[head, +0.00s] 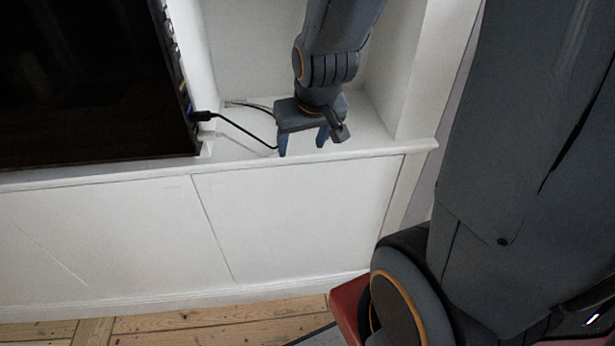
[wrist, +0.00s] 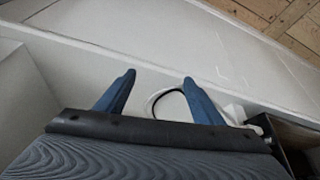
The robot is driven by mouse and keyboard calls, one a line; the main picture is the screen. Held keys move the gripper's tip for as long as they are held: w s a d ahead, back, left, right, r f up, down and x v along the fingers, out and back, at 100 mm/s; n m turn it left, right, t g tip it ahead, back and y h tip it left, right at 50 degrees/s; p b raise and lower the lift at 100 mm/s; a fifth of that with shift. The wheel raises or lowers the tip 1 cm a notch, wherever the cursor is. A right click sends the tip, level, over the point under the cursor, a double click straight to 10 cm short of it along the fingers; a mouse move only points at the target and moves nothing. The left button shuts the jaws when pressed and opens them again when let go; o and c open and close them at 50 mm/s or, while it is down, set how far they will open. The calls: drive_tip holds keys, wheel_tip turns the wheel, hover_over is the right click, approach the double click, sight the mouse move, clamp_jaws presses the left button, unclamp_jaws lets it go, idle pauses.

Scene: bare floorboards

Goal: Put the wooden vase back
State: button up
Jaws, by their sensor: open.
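No wooden vase shows in either view. My gripper (head: 302,147) is open and empty over the white ledge (head: 363,147) in the head view, just in front of the alcove. In the wrist view its two blue fingers (wrist: 158,82) are spread apart with nothing between them but the white ledge surface and part of a black cable. The part of the ledge behind my gripper is partly hidden by my arm in the head view.
A large black screen (head: 90,80) stands on the ledge at the left. A black cable (head: 240,128) runs from it toward the alcove, close to my gripper. White cabinet panels (head: 290,215) lie below the ledge, above wooden floorboards (head: 200,325).

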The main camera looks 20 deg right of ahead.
drive_tip(key=s+a+f+g, duration=0.2)
drive_tip(key=s+a+g, duration=0.1)
drive_tip(key=s, duration=0.6)
drive_tip(key=shift+s+f+n+g, duration=0.2)
drive_tip(key=shift+n+g, duration=0.2)
drive_tip(key=shift+g, duration=0.3)
